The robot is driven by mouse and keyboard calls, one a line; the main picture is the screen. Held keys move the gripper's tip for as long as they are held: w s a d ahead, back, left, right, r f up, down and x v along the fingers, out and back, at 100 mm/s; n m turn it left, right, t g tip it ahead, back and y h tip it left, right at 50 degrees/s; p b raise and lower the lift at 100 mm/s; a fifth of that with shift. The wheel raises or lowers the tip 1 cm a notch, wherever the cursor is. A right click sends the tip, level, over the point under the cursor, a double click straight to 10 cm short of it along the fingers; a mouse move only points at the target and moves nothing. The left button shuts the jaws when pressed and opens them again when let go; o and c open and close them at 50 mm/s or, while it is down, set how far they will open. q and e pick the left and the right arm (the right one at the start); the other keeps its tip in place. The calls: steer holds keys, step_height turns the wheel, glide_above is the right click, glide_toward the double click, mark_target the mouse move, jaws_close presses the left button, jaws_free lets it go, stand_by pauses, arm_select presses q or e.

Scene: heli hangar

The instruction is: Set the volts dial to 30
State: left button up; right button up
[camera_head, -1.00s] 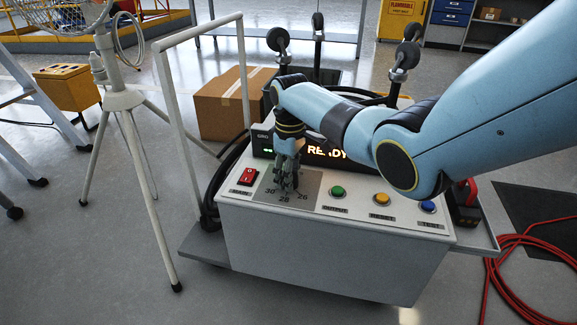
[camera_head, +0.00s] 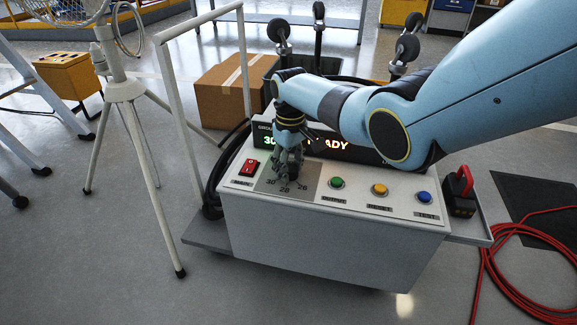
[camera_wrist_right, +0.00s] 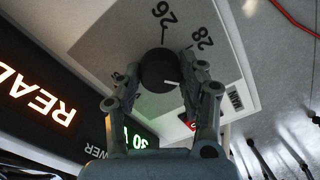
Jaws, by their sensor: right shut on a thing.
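The volts dial is a round black knob (camera_wrist_right: 158,68) on a grey scale plate (camera_head: 310,181) on top of the white power cart. In the wrist view a short white pointer line on the knob points right, toward the finger on that side. Numbers 26 and 28 show there; in the head view 30, 28 and 26 show along the plate's front. My right gripper (camera_head: 287,180) points down at the plate, its fingers (camera_wrist_right: 160,82) shut on opposite sides of the knob. The display (camera_head: 345,146) shows a green 30 and orange letters, partly covered by my arm.
Left of the plate is a red switch (camera_head: 249,167). Green (camera_head: 337,183), amber (camera_head: 380,189) and blue (camera_head: 424,197) buttons line the right side. A cart handle (camera_head: 172,110) and tripod (camera_head: 125,95) stand left. A red cable (camera_head: 520,265) lies on the floor at right.

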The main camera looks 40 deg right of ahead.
steer(key=o, duration=1.2)
steer(key=shift+w, duration=0.2)
arm_select(q)
steer(key=shift+s, duration=0.35)
arm_select(e)
step_height(320, 180, up, 12)
steer(key=shift+r, duration=0.1)
arm_select(q)
steer(key=shift+w, duration=0.1)
